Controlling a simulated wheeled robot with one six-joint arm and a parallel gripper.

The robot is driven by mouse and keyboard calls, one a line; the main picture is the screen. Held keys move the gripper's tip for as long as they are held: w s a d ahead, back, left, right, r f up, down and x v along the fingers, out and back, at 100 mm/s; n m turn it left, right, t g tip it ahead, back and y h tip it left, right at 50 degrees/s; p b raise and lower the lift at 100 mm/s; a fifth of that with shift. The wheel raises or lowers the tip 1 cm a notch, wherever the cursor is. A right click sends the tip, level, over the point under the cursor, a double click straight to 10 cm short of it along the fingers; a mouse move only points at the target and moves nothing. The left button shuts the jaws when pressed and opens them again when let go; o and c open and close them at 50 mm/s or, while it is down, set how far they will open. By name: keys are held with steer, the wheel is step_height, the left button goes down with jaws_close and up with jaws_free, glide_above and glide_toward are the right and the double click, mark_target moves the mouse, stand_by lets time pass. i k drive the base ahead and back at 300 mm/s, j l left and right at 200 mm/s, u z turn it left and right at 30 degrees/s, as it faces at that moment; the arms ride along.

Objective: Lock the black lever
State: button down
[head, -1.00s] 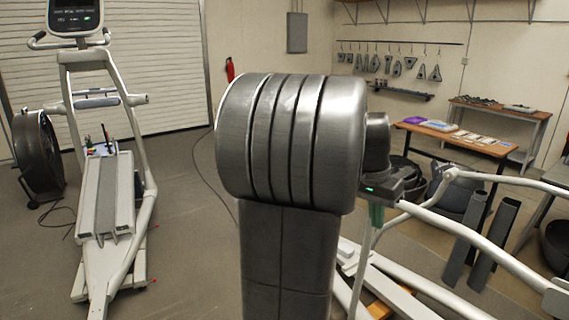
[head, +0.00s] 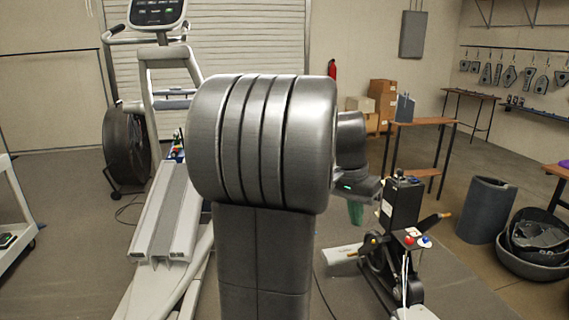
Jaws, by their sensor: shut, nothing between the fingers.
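A grey elliptical machine (head: 160,215) stands at the left with its console (head: 158,12) at the top. A small dark upright part with red and blue bits (head: 178,148) sits on its body and could be the black lever, but it is too small to tell. My gripper (head: 356,212) hangs at the right of my big grey arm joint, with green fingers pointing down. It is shut and empty, apart from the elliptical. My arm covers the middle of the view.
A grey bin (head: 486,210), black tubs (head: 540,240) and a wooden table (head: 425,121) are farther right.

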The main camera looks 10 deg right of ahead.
mark_target(399, 172)
steer(key=i+z, duration=0.25)
steer(key=i, duration=0.35)
steer(key=i+z, duration=0.2)
steer(key=i, duration=0.35)
steer(key=i+j+z, duration=0.25)
steer(key=i, duration=0.3)
steer(key=i+j+z, duration=0.15)
steer(key=i+z, duration=0.25)
steer(key=i, duration=0.65)
